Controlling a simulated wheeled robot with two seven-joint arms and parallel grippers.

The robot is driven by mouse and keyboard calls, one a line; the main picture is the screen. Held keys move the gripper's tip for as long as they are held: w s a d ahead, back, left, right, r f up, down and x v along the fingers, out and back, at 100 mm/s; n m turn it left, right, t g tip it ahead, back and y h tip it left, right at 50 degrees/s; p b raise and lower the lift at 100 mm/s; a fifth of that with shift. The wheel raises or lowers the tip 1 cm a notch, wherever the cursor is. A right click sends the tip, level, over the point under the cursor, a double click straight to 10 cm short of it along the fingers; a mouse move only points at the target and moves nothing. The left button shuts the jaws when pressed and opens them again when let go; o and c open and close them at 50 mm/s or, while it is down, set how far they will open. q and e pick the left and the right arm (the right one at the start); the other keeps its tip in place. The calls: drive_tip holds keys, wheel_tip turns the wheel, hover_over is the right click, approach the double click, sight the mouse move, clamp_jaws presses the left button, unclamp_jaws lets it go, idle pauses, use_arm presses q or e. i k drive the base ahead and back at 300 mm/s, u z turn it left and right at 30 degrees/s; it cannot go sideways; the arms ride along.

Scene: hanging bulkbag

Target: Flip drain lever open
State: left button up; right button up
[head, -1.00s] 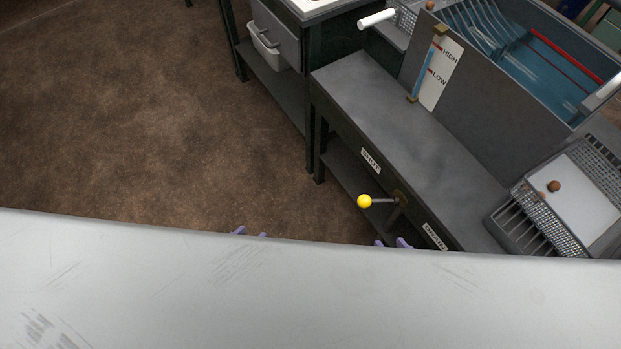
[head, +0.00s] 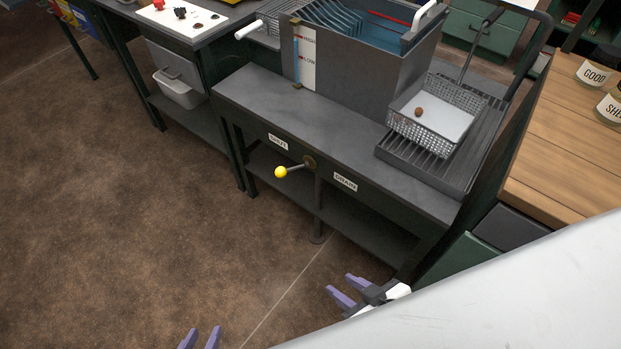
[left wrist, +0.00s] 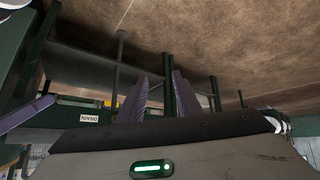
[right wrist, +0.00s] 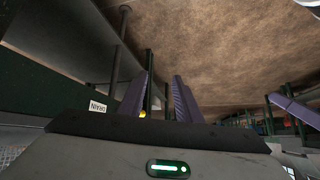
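The drain lever (head: 296,168) sticks out from the front edge of the grey sink stand, with a yellow ball (head: 281,172) at its end. It points left, its ball below the SHUT label (head: 278,142); the DRAIN label (head: 345,182) is to the right of its pivot. My left gripper (head: 203,338) is open and empty at the bottom edge, well below the lever in the picture. My right gripper (head: 345,287) is open and empty, below and right of the lever. Both are apart from it. A bit of yellow shows beside a finger in the right wrist view (right wrist: 142,114).
The stand has a lower shelf (head: 270,178) and dark legs. A tank with a HIGH/LOW gauge (head: 304,58) and a wire basket (head: 437,112) stand on top. A wooden counter (head: 570,130) is at right. The brown floor (head: 120,220) in front is clear.

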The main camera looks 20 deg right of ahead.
sight(281, 172)
drive_tip(key=z, duration=0.4)
drive_tip(key=i, duration=0.5)
drive_tip(key=k, duration=1.25)
drive_tip(key=u, duration=0.55)
drive_tip(key=i, duration=1.4)
drive_tip(key=z, duration=0.85)
